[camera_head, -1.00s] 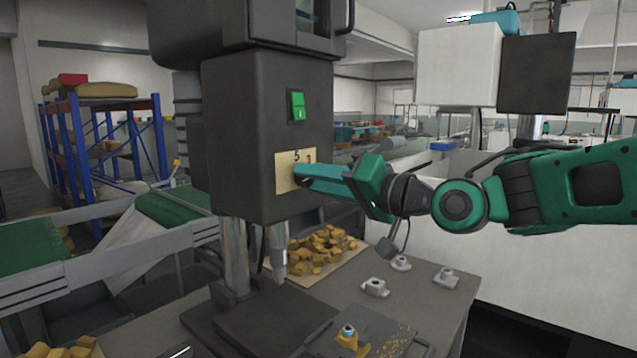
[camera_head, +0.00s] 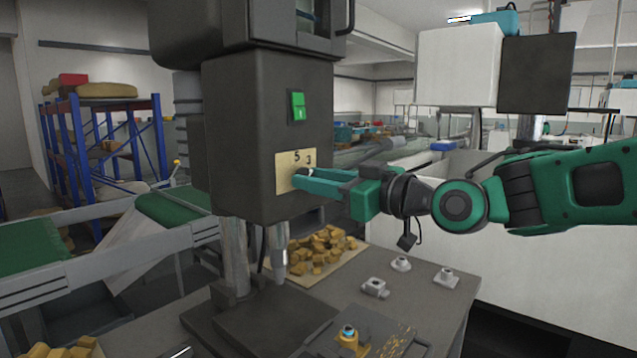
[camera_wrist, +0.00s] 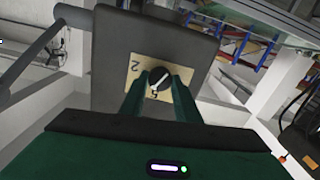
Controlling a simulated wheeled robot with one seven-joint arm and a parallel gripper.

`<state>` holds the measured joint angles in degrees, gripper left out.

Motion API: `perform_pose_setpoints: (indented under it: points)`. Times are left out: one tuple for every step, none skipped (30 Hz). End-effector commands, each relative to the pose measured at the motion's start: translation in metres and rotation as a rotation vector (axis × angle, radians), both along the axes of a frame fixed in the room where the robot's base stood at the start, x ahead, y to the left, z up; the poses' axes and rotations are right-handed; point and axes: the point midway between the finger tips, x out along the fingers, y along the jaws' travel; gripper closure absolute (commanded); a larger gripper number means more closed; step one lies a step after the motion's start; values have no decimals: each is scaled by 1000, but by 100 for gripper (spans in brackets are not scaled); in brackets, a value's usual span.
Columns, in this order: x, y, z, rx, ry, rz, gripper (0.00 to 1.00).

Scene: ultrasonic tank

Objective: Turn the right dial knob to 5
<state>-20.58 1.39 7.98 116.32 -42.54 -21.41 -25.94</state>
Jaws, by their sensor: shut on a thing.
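The dial knob is a small black knob (camera_wrist: 159,79) with a white pointer line, on a tan plate (camera_wrist: 138,72) on the front of the dark machine head. In the wrist view my gripper (camera_wrist: 160,85) has its two green fingers on either side of the knob, shut on it. The white pointer lies slanted, its lower end near the printed 5; a 2 shows to the left. In the head view the plate (camera_head: 284,172) shows a 5 and another mark, and my gripper (camera_head: 300,178) reaches it from the right, hiding most of the knob.
A green switch (camera_head: 298,106) sits above the plate on the machine. Below are a drill-like spindle (camera_head: 278,250), a tray of tan blocks (camera_head: 330,252) and several metal fittings (camera_head: 375,287) on the table. The space around the fingers is clear.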

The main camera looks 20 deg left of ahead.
Motion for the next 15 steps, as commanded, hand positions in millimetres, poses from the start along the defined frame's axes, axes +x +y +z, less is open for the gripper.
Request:
perform_pose_setpoints:
  points:
    - [4, -3, -6, -26, -30, -8, 93]
    - [3, -3, -6, -37, -55, -8, 93]
    - [3, -3, -6, -51, -88, -7, 93]
    - [4, -3, -7, -61, -112, -7, 93]
    - [4, -3, -7, -70, -135, -7, 93]
    - [4, -3, -7, -83, -166, -7, 93]
    - [4, -3, -7, -92, -188, -7, 94]
    - [4, -3, -7, -101, -209, -7, 94]
    - [4, -3, -7, -113, -236, -7, 93]
    - [4, -3, -7, -121, -255, -7, 93]
    - [4, -3, -7, -128, -273, -7, 93]
    - [4, -3, -7, -138, -296, -7, 93]
    - [4, -3, -7, -145, -312, -7, 93]
    - [4, -3, -7, -151, -327, -6, 93]
    - [4, -3, -7, -158, -346, -6, 93]
